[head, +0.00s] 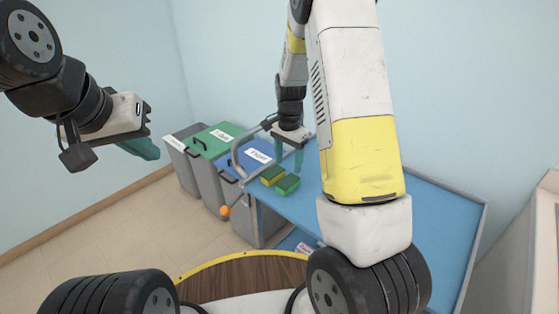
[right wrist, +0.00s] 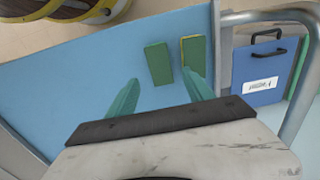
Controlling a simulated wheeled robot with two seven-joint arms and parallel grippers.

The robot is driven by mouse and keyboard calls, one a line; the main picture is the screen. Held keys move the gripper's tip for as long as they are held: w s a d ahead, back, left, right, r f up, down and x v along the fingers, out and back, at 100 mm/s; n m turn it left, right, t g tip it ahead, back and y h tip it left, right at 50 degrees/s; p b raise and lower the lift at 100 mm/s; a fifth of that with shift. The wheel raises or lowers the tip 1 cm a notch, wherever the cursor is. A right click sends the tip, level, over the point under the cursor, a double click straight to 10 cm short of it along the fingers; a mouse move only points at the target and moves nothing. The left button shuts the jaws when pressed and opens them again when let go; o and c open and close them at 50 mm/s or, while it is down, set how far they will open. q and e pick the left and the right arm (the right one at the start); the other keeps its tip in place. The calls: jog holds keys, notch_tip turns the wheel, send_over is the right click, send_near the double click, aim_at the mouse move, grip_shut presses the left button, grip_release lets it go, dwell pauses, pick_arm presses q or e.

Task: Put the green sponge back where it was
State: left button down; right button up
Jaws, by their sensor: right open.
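Two green sponges lie side by side on the blue cart top (head: 400,220). One sponge (head: 287,184) is nearer the cart's middle and shows plain green from above in the right wrist view (right wrist: 158,64). The other sponge (head: 272,175), with a yellow edge, lies nearer the bins and also shows in the right wrist view (right wrist: 194,54). My right gripper (head: 289,156) is open and empty above the cart, its teal fingers pointing down toward the sponges. My left gripper (head: 141,148) is off to the left, away from the cart; its finger gap is not clear.
Grey bins with a green lid (head: 210,140) and a blue lid (head: 245,160) stand beyond the cart's left end. A grey push handle (head: 236,153) rises at that end, close to the sponges. In the right wrist view, much of the blue top (right wrist: 80,80) is bare.

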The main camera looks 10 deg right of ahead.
jog(key=s+r+n+t, duration=0.1)
jog(key=s+r+n, duration=0.15)
jog(key=r, duration=0.75)
jog(key=s+a+r+n+t+y, duration=0.1)
jog(key=s+r+n+t, duration=0.1)
jog(key=s+r+n, duration=0.2)
jog(key=s+a+r+n+t+y, duration=0.1)
jog(key=s+r+n+t, duration=0.2)
jog(key=s+r, duration=0.8)
jog(key=s+n, duration=0.1)
jog(key=s, duration=0.5)
jog(key=shift+s, duration=0.4)
jog(key=shift+a+n, duration=0.1)
jog(key=shift+n, duration=0.15)
